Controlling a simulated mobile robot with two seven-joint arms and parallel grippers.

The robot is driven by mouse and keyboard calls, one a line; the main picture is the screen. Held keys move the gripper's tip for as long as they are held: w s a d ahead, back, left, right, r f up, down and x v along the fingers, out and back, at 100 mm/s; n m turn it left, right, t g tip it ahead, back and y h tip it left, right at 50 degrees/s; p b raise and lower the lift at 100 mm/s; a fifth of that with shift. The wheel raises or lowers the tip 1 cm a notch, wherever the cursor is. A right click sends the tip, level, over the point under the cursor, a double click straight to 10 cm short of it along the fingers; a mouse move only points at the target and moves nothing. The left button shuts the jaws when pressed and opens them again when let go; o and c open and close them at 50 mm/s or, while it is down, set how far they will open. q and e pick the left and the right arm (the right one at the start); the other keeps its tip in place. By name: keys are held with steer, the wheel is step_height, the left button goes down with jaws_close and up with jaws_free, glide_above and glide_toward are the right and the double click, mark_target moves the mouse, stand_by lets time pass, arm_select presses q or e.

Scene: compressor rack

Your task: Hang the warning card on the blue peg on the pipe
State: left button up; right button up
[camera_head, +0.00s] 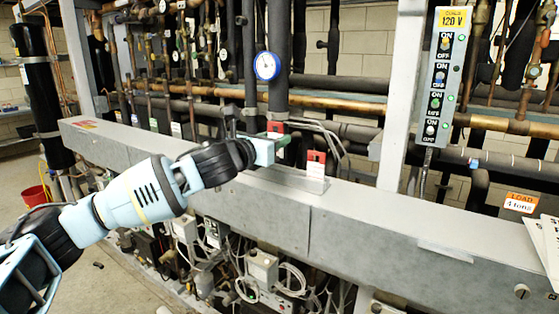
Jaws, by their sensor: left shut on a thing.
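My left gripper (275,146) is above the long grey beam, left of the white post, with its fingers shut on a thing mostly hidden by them. A red edge (275,127) shows just above the fingers and looks like part of a warning card. Another red and white card (316,163) stands upright on the beam, right of the gripper and apart from it. A small blue spot (473,163) on the dark grey pipe at the right looks like the blue peg; it is far to the right of the gripper. My right gripper is not in view.
The long grey beam (375,215) runs across the front. A white post (401,100) and a switch panel (441,80) stand between the gripper and the blue spot. A round gauge (267,66) sits on a vertical pipe above the gripper. Dense pipes fill the back.

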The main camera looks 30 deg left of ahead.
arm_select(q)
steer(key=shift+s+a+r, duration=0.1)
steer(key=shift+s+r, duration=0.3)
steer(key=shift+s, duration=0.25)
steer(key=shift+s+r, duration=0.4)
steer(key=shift+s, duration=0.3)
steer(key=shift+s+a+r, duration=0.1)
steer(key=shift+s+r, duration=0.3)
steer(key=shift+s, duration=0.25)
steer(key=shift+f, duration=0.1)
